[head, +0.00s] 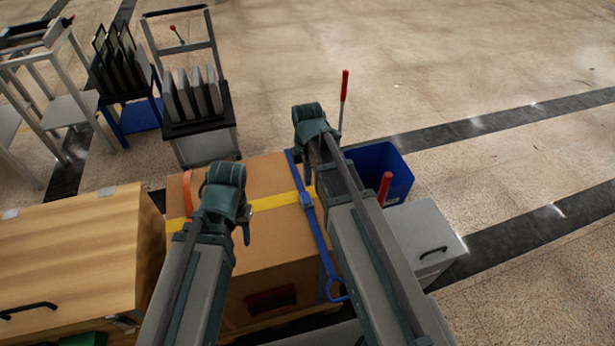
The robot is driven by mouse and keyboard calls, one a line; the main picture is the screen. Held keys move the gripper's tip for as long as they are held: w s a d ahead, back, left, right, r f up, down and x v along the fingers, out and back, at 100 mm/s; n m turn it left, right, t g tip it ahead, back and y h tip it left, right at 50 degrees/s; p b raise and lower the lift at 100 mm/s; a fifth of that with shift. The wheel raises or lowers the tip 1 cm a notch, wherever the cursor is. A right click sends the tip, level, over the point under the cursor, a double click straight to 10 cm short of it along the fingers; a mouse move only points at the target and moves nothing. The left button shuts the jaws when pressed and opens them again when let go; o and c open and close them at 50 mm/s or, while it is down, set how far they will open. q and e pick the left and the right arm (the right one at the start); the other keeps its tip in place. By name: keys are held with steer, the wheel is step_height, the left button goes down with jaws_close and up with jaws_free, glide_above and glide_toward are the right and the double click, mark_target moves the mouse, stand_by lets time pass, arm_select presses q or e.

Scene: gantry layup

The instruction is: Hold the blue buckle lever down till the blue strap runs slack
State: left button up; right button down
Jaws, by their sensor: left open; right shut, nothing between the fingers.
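The blue strap (322,248) runs over the right part of a large cardboard box (270,236) and down its front face to a blue ring (338,290). It looks straight and close to the box. The blue buckle (306,200) sits on the strap near the top edge, beside the yellow strap (270,202); its lever's position is too small to tell. My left gripper (244,230) is open above the left half of the box, apart from the buckle. My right gripper (308,176) is shut and empty, near the buckle in the picture; contact cannot be told. My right arm hides the box's right side.
An orange strap (187,192) lies at the box's left. A wooden crate (70,250) stands left, a blue bin (388,160) and a grey cabinet (428,238) right. Carts with upright panels (195,95) stand behind. Open floor lies at the upper right.

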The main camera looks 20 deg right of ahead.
mark_target(307, 201)
arm_select(q)
step_height(307, 201, down, 9)
steer(key=b, duration=0.8)
steer(key=shift+f, duration=0.1)
arm_select(e)
step_height(307, 201, down, 9)
steer(key=shift+f, duration=0.1)
arm_select(q)
steer(key=shift+f+b, duration=0.35)
steer(key=shift+b, duration=0.1)
arm_select(e)
steer(key=shift+s+f, duration=0.25)
steer(key=shift+f, duration=0.1)
steer(key=shift+w+t, duration=0.15)
steer(key=shift+t, duration=0.15)
arm_select(q)
steer(key=shift+r, duration=0.2)
arm_select(e)
steer(key=shift+r, duration=0.2)
arm_select(q)
steer(key=shift+r+p, duration=0.7)
steer(key=shift+p, duration=0.15)
arm_select(e)
steer(key=shift+r, duration=0.65)
steer(key=shift+r, duration=0.1)
